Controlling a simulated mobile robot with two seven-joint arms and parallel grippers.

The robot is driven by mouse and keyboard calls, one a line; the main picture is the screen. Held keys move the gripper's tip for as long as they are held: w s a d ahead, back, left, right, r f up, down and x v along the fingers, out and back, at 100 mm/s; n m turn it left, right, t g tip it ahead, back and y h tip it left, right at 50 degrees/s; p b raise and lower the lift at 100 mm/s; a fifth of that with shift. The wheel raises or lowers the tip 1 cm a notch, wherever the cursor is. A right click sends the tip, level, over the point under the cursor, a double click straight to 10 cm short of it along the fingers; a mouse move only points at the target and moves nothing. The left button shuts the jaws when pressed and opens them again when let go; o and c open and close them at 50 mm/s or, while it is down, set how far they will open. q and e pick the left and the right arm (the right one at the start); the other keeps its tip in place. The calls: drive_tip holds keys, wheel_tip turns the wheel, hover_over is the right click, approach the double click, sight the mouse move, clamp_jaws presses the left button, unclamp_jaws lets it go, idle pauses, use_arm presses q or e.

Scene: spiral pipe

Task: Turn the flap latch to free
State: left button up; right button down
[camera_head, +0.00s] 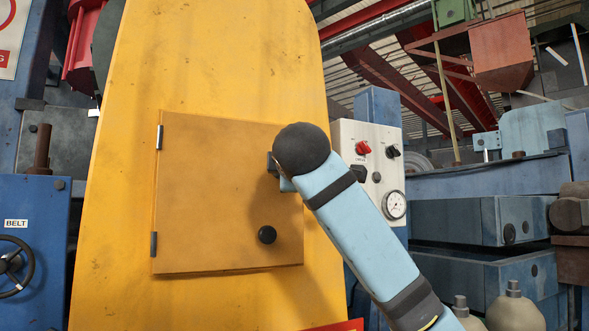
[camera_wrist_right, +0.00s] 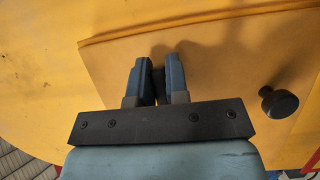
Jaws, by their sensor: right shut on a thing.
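The flap (camera_head: 205,200) is a square yellow-orange door on the tall yellow housing (camera_head: 215,60), with two hinges on its left edge. It looks closed against the housing. A black round knob (camera_head: 267,235) sticks out at its lower right; it also shows in the right wrist view (camera_wrist_right: 278,101). My right gripper (camera_head: 273,170) is at the flap's upper right edge, largely hidden behind my wrist. In the right wrist view its two blue fingers (camera_wrist_right: 156,77) are shut on a small dark latch (camera_wrist_right: 157,82), mostly covered by them. The latch's angle cannot be told. My left gripper is not in view.
A control panel (camera_head: 372,170) with a red switch and a gauge stands just right of my right arm. A blue cabinet with a black handwheel (camera_head: 12,264) is at the left. Blue machinery (camera_head: 465,220) fills the right. The space in front of the flap's left half is clear.

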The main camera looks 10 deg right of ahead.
idle(0.3)
drive_tip(key=c, duration=1.1)
unclamp_jaws()
drive_tip(key=s+a+b, duration=0.1)
drive_tip(key=s, duration=0.3)
drive_tip(key=s+b, duration=0.1)
drive_tip(key=s, duration=0.4)
drive_tip(key=s+a+b, duration=0.1)
drive_tip(key=s, duration=0.3)
drive_tip(key=shift+s+a, duration=0.3)
